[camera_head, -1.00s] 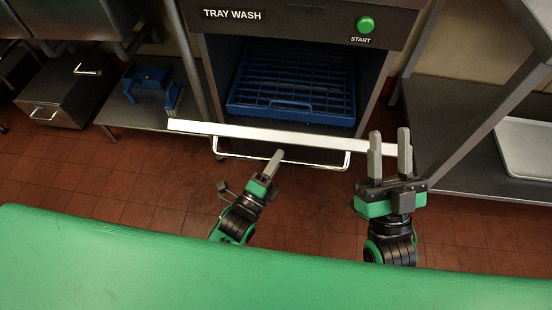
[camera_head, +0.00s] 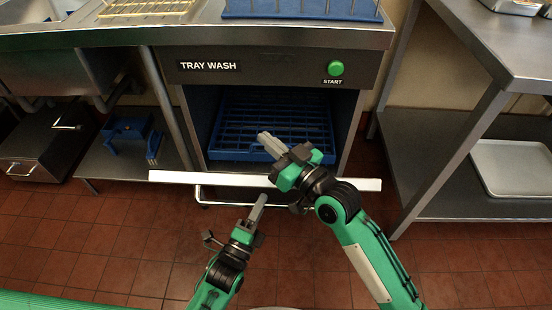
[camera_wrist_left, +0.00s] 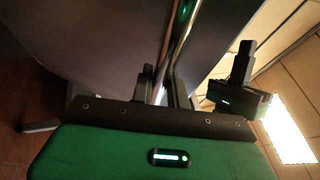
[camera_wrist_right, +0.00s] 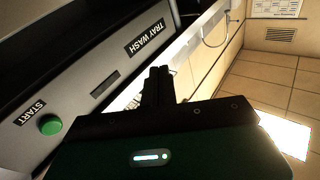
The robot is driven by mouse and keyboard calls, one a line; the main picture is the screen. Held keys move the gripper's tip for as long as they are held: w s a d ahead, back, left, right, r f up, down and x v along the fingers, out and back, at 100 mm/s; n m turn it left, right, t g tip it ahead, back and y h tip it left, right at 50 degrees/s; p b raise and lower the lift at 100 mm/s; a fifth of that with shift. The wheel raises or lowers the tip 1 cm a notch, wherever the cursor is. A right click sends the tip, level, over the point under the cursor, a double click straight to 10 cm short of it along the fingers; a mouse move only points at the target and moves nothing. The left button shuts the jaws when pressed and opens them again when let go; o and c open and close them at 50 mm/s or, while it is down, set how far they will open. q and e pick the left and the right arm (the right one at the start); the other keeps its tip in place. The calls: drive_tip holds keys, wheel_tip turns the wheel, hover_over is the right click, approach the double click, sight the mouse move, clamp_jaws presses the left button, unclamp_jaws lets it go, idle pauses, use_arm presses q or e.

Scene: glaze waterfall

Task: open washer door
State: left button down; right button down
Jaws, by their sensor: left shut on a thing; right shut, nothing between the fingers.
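The tray washer (camera_head: 270,68) stands ahead with its front opening uncovered. Its door shows as a pale edge (camera_head: 340,184) across the front, tilted down and outward below the opening, with a metal bar handle (camera_head: 222,203) under it. My left gripper (camera_head: 261,203) is shut on the handle, near its middle; the handle also shows between its fingers in the left wrist view (camera_wrist_left: 182,42). My right gripper (camera_head: 268,143) is shut and empty, above the door edge and in front of the opening; its fingers also show in the right wrist view (camera_wrist_right: 158,85).
A blue rack (camera_head: 265,127) sits inside the washer. A green START button (camera_head: 336,68) is on the panel. A steel shelf unit with a tray (camera_head: 515,165) stands right. Blue items (camera_head: 130,135) lie on a low shelf left. The floor (camera_head: 110,225) at front left is clear.

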use_arm(q)
drive_tip(key=shift+f, duration=0.1)
use_arm(e)
drive_tip(key=w+a+f+n+g+h, duration=0.2)
drive_tip(key=w+a+f+n+g, duration=0.15)
drive_tip(key=a+n+g, duration=0.5)
drive_tip(key=w+d+r+n+g+h, duration=0.3)
drive_tip(key=d+r+g+h, duration=0.55)
drive_tip(key=d, duration=0.45)
drive_tip(key=shift+m, duration=0.25)
drive_tip(key=x, duration=0.4)
drive_tip(key=s+x, duration=0.1)
drive_tip(key=x, duration=0.7)
drive_tip(key=shift+s+d+r, duration=0.1)
drive_tip(key=shift+s+d, duration=0.25)
drive_tip(key=shift+s, duration=0.05)
drive_tip(key=shift+s+f, duration=0.3)
drive_tip(key=shift+s, duration=0.15)
